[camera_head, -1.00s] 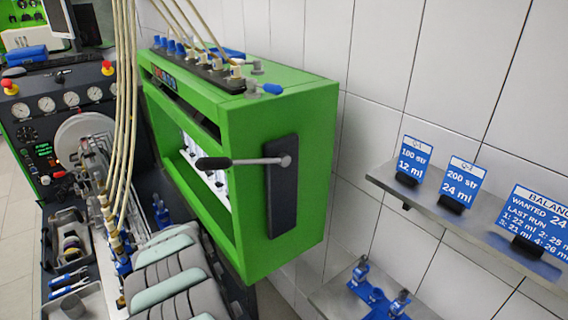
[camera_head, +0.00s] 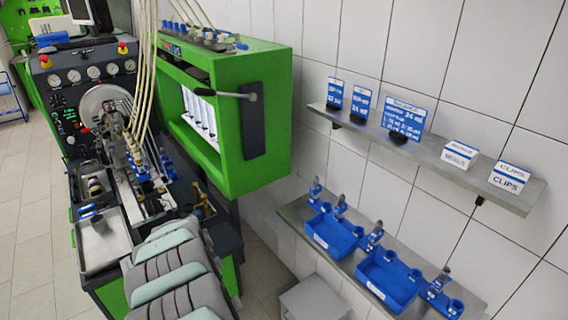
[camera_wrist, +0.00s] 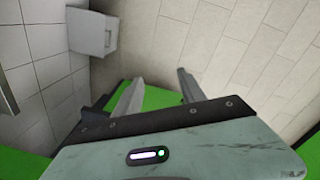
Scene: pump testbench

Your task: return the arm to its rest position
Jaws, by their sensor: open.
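My gripper (camera_wrist: 157,88) shows in the wrist view with its two fingers apart and nothing between them. Beyond the fingertips are a green surface and the tiled floor. In the head view my grey and teal arm (camera_head: 175,272) reaches up from the bottom edge, left of centre. It lies in front of the testbench and below the green cabinet (camera_head: 270,130). I cannot clearly make out the fingers in the head view.
The cabinet's black-handled lever (camera_head: 235,95) sticks out to the left. A steel shelf (camera_head: 520,200) holds blue signs and small boxes. A lower shelf (camera_head: 290,212) holds blue trays and holders. A grey box (camera_head: 313,300) stands below; it also shows in the wrist view (camera_wrist: 92,32). Floor is clear at left.

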